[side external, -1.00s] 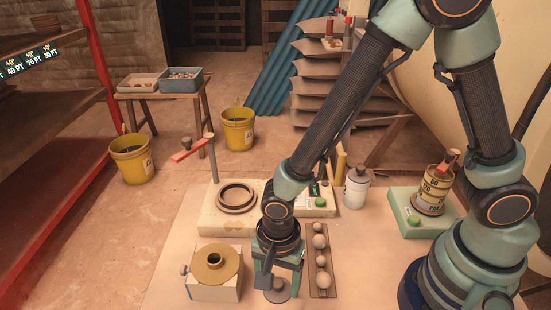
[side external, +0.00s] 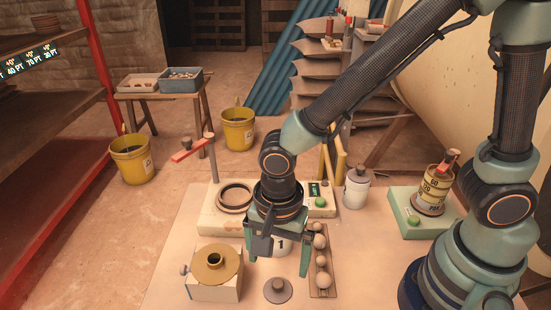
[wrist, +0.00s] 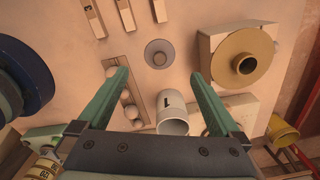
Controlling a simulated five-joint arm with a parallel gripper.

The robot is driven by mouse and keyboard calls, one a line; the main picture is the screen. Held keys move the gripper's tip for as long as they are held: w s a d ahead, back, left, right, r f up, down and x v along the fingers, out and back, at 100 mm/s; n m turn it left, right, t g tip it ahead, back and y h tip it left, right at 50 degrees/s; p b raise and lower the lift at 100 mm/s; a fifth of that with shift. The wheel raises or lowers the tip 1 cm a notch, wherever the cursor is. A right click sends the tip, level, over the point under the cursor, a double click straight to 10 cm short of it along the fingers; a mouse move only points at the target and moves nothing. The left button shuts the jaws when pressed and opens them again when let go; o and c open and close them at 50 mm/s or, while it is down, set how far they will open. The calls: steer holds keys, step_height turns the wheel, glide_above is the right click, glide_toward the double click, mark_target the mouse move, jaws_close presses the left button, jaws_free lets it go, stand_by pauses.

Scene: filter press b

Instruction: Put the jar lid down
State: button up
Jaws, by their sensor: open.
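The jar lid (side external: 278,290), a grey-brown disc with a knob, lies flat, knob up, on the table near its front edge. It also shows in the wrist view (wrist: 159,54), beyond my fingertips and between their lines. My gripper (side external: 278,262) is open and empty, pointing down above and a little behind the lid, not touching it. In the wrist view my gripper (wrist: 159,73) has its two green fingers wide apart. A white open jar marked 1 (wrist: 172,112) stands behind the lid; in the side view my gripper partly hides this jar (side external: 282,246).
A block with a brass-coloured flanged ring (side external: 215,263) stands left of the lid. A rack of round balls (side external: 322,265) lies close on its right. A lidded jar (side external: 356,187) and a green-buttoned base with a can (side external: 433,188) stand further right. Bare table lies between.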

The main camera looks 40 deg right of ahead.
steer(key=w+d+r+n+t, duration=0.1)
steer(key=d+r+n+t, duration=0.1)
steer(key=d+r+n, duration=0.4)
steer(key=w+d+r+n+t, duration=0.2)
steer(key=d+r+n, duration=0.4)
steer(key=d+r, duration=0.5)
steer(key=shift+w+d+n+t, duration=0.3)
steer(key=shift+d+t, duration=0.5)
steer(key=shift+d, duration=0.7)
